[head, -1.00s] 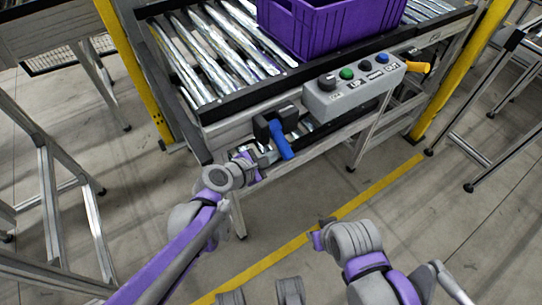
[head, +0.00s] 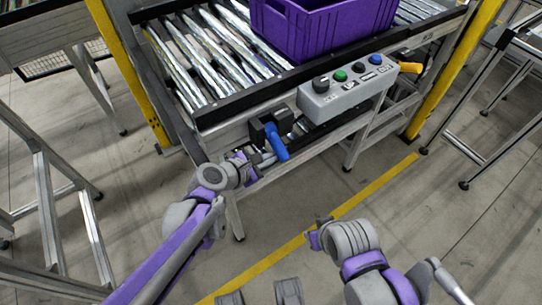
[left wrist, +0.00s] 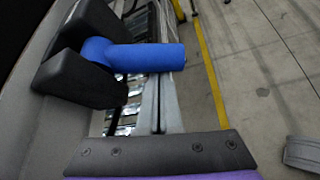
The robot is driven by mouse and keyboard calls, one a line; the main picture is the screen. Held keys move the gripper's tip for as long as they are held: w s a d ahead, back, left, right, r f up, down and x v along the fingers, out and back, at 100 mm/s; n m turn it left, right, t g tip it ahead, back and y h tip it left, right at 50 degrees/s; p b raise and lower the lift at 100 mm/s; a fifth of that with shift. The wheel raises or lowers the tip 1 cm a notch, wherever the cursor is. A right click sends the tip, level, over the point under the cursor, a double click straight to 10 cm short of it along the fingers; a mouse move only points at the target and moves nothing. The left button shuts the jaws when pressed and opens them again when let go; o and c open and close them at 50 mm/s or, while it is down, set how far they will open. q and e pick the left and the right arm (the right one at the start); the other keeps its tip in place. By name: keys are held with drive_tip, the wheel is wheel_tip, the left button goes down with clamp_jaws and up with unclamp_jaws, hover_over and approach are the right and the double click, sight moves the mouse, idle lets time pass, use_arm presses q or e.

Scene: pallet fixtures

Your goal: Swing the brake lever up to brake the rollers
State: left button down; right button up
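The blue brake lever (head: 276,143) hangs down and toward me from a black bracket (head: 258,130) on the conveyor's front rail. In the left wrist view the lever (left wrist: 140,57) sticks out to the right from between two black cheeks. My left gripper (head: 262,158) is just beside the lever, low on its left. Its two grey fingers look closed together in the wrist view, with nothing seen between them.
A grey control box (head: 345,95) with several knobs and buttons sits right of the lever. A purple crate (head: 325,30) stands on the metal rollers (head: 215,50). Yellow posts (head: 128,75) flank the conveyor. The floor in front is clear.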

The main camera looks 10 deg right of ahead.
sight(280, 154)
use_arm(q)
drive_tip(key=shift+r, duration=0.15)
drive_tip(key=r+n+g+p, duration=0.1)
drive_tip(key=s+r+n+g, duration=0.1)
drive_tip(key=shift+d+r+n+g+h+p, duration=0.2)
drive_tip(key=shift+r+n+g+h+p, duration=0.2)
wheel_tip(280, 154, up, 2)
drive_tip(key=shift+r+n+g+h, duration=0.1)
drive_tip(key=shift+n+g+h, duration=0.4)
drive_tip(key=shift+n+g, duration=0.6)
drive_tip(key=shift+r+p, duration=0.35)
drive_tip(key=shift+r, duration=0.1)
